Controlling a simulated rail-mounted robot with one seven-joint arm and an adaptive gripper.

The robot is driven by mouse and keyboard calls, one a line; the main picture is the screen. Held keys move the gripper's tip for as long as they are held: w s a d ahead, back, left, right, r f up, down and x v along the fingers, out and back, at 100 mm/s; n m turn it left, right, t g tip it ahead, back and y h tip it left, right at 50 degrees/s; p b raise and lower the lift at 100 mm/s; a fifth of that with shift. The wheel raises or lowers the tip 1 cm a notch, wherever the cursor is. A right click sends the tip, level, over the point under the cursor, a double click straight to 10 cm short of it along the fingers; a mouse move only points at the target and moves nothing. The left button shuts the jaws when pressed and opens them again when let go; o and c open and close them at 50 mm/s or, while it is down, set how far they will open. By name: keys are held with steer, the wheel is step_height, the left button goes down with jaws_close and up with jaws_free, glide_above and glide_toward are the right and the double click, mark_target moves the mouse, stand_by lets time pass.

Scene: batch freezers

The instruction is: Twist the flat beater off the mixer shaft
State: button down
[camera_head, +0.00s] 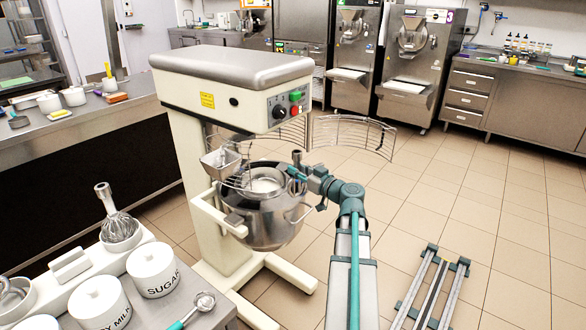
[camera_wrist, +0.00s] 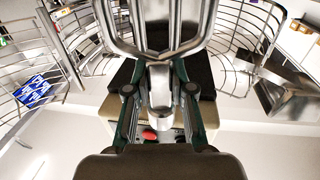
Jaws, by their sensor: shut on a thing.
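The mixer (camera_head: 185,85) stands at centre left with its steel bowl (camera_head: 272,228) below the head. My gripper (camera_head: 298,173) is at the bowl's right rim. It is shut on the stem of the flat beater (camera_head: 297,157), whose metal collar sticks up above the fingers. In the head view a gap shows between the collar and the mixer head. The mixer shaft itself is hidden from me. In the wrist view the beater's metal loops (camera_wrist: 155,25) fill the top middle, and my gripper's fingers (camera_wrist: 160,100) sit on either side of its stem.
The wire guard (camera_head: 352,132) is swung open to the right, close to my arm. A whisk (camera_head: 120,227) stands in a white holder (camera_head: 105,258) on the front-left table, beside sugar (camera_head: 153,270) and milk (camera_head: 100,302) canisters. The tiled floor to the right is largely clear.

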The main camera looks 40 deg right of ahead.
steer(key=s+r+b, duration=0.1)
steer(key=s+b, duration=0.3)
steer(key=s, duration=0.7)
steer(key=shift+s+d+r, duration=0.2)
steer(key=shift+r, duration=0.2)
stand_by(0.5)
